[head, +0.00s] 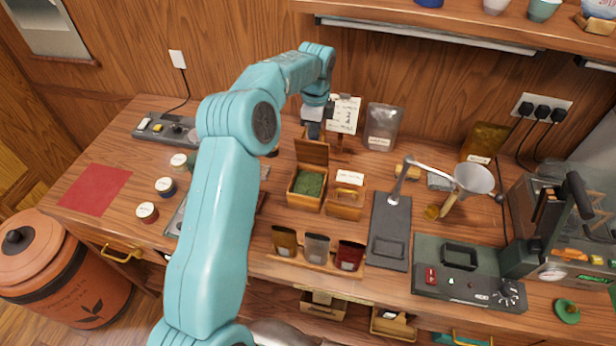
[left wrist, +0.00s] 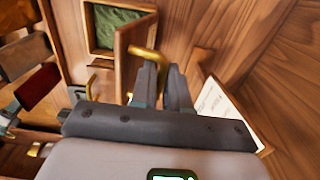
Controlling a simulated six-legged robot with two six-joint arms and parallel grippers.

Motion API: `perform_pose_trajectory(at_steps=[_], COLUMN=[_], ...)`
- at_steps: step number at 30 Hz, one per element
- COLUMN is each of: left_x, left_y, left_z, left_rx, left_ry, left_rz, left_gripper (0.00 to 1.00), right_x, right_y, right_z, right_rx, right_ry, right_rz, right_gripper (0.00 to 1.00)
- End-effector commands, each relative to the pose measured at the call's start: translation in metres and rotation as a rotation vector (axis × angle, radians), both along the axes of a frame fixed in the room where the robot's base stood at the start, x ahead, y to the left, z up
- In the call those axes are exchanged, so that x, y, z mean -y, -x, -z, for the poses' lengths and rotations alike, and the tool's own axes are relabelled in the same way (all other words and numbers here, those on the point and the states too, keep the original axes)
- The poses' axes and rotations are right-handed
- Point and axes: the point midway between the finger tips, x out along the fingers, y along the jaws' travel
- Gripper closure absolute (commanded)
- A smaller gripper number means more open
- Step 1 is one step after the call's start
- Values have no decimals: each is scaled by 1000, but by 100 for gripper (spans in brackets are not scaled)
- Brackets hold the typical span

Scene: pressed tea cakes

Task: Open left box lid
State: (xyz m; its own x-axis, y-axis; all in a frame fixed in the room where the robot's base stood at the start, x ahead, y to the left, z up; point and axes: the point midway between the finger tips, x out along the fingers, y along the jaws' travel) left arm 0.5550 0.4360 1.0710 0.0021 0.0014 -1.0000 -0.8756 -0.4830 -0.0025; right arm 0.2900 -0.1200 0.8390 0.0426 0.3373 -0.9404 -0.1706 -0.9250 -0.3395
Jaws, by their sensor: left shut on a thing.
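The left wooden box (head: 306,203) stands mid-table with loose green leaf inside; it also shows in the left wrist view (left wrist: 91,29). Its lid (head: 312,151) is swung up at the back edge, standing steeply open; it shows in the left wrist view too (left wrist: 122,58). My left gripper (head: 314,127) is behind and above the lid. In the left wrist view its fingers (left wrist: 161,75) are shut on the lid's brass handle (left wrist: 149,56). My right gripper is in neither view.
The right box (head: 344,209) stands close beside, its lid down with a brass handle on top. A white note card (head: 344,115) and a clear pouch (head: 383,127) stand behind. A rack of pouches (head: 316,264) lies in front. A red mat (head: 95,190) is at far left.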

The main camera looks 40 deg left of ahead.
Motion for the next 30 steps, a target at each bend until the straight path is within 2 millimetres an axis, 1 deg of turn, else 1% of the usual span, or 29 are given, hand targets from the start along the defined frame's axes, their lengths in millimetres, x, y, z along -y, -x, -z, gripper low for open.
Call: perform_pose_trajectory(at_steps=[5, 17, 24, 30], left_x=[-5, -6, -14, -17], left_y=[-11, -13, -27, -31], left_z=[4, 7, 14, 16], left_rx=[0, -4, -2, -4], left_ry=[1, 3, 2, 3], left_rz=[0, 1, -1, 0], left_gripper=[92, 92, 92, 92], right_x=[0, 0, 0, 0], right_y=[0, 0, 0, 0], right_z=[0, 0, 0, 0], right_rx=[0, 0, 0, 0], right_ry=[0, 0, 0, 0], right_rz=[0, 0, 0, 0], right_gripper=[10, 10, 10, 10])
